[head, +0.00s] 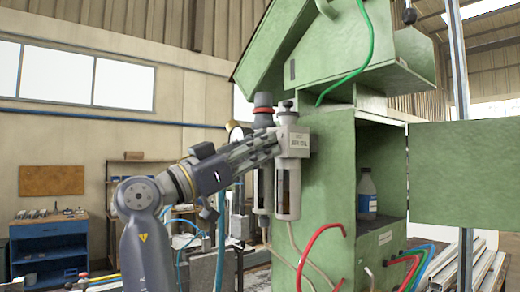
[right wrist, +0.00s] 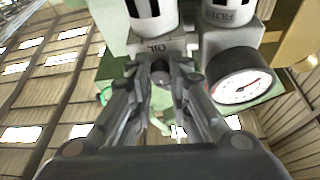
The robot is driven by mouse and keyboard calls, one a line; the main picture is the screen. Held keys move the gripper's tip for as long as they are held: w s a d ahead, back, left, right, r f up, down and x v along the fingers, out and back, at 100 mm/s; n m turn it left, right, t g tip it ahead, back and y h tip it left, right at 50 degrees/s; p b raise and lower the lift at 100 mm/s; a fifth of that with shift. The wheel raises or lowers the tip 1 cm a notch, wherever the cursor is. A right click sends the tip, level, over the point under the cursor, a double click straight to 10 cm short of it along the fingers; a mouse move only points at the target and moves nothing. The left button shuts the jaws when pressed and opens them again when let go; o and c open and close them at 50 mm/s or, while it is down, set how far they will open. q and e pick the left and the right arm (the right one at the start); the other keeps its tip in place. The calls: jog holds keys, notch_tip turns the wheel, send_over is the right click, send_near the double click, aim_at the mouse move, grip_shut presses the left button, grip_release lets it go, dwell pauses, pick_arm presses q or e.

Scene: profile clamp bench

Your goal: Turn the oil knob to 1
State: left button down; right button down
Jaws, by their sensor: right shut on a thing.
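The oil unit (head: 294,140) is a light grey block with a clear bowl (head: 288,190) below it, on the side of the green machine. Its label reads OIL in the right wrist view (right wrist: 155,46). The small dark oil knob (right wrist: 160,74) sits between my right fingertips in the wrist view. My right gripper (right wrist: 160,80) is shut on it. The knob's number marks cannot be read. My left gripper is not in view.
A filter unit with a red-banded dark knob (head: 263,106) stands just left of the oil unit. A round pressure gauge (right wrist: 243,76) is close to my right fingers. The green cabinet (head: 330,170) holds a bottle (head: 367,195). Hoses hang below.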

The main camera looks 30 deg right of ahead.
jog(key=shift+s+r+n+t+y+b, duration=0.15)
jog(key=shift+n+t+y+b, duration=0.15)
jog(key=shift+n+t, duration=1.4)
jog(key=shift+s+f+n+t+y+b, duration=0.1)
jog(key=shift+n+t+y+b, duration=0.4)
jog(key=shift+n, duration=2.25)
jog(key=shift+s+r+n+t+y, duration=0.1)
jog(key=shift+s+n+t+y, duration=0.1)
jog(key=shift+n+t, duration=1.6)
jog(key=shift+n+g, duration=0.5)
jog(key=shift+n, duration=0.25)
jog(key=c, duration=1.5)
grip_release()
jog(key=shift+o, duration=0.2)
